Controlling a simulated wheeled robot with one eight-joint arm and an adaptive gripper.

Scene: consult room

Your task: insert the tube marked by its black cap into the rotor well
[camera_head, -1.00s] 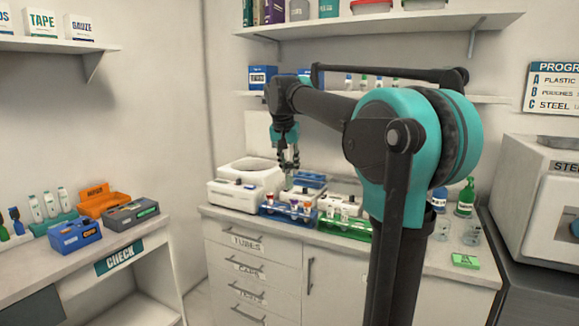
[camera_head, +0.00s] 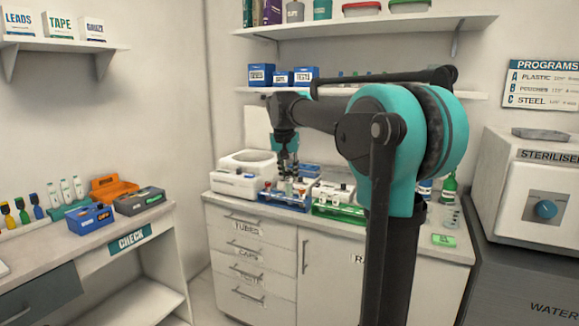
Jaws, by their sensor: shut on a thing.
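My gripper (camera_head: 287,175) points down at the tubes in the blue rack (camera_head: 284,207) on the counter. It is shut on a tube there; the fingers hide its cap, so I cannot tell its colour. Other tubes with red or orange caps stand in the same rack beside the fingers. The white centrifuge (camera_head: 232,184) stands just left of and behind the blue rack. Its top shows a round rim, but the rotor wells inside cannot be made out. No black cap can be picked out at this size.
A green rack (camera_head: 338,212) stands right of the blue rack, with white items behind it. Green bottles and clear beakers (camera_head: 452,218) stand at the counter's right end. A shelf (camera_head: 400,95) with blue boxes runs behind my arm.

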